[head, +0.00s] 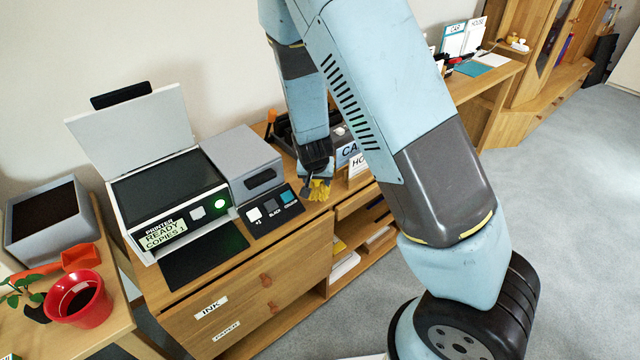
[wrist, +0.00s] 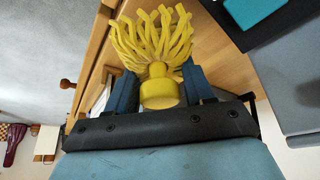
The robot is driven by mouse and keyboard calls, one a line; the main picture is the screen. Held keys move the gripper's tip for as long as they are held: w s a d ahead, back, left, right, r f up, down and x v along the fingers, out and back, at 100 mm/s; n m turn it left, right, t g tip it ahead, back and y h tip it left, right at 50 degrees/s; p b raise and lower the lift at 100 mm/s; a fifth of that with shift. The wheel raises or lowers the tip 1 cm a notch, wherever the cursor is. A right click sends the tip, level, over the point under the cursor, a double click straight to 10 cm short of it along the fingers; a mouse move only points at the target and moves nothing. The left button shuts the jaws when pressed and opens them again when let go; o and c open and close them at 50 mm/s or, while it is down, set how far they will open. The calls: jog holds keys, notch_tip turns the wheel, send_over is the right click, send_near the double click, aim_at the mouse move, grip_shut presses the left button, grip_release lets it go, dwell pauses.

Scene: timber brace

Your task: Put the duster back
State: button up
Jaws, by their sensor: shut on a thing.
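The yellow duster (wrist: 158,50) has a round handle end and a spread of strands. My gripper (wrist: 160,92) is shut on its handle in the wrist view, with one dark blue finger on each side. In the head view the duster (head: 319,190) shows just below my gripper (head: 312,180), over the front edge of the wooden cabinet, right of the printer's button panel. My arm hides part of the cabinet behind it. I cannot tell any holder for the duster.
The printer (head: 165,190) stands open-lidded on the cabinet (head: 290,265), beside a grey box (head: 243,160). Small signs (head: 358,166) stand right of my gripper, partly hidden. A red pot (head: 78,298) stands on the left table. Grey floor (head: 570,200) is clear at right.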

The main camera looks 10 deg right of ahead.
aim_at(318, 187)
jog(key=x, duration=0.3)
jog(key=shift+s+f, duration=0.3)
jog(key=shift+f, duration=0.1)
jog(key=shift+d, duration=0.2)
jog(key=shift+f, duration=0.1)
jog(key=o, duration=1.2)
jog(key=shift+a, duration=0.1)
jog(key=v, duration=1.1)
jog(key=shift+s+r, duration=0.2)
jog(key=shift+r, duration=0.3)
jog(key=shift+r, duration=0.1)
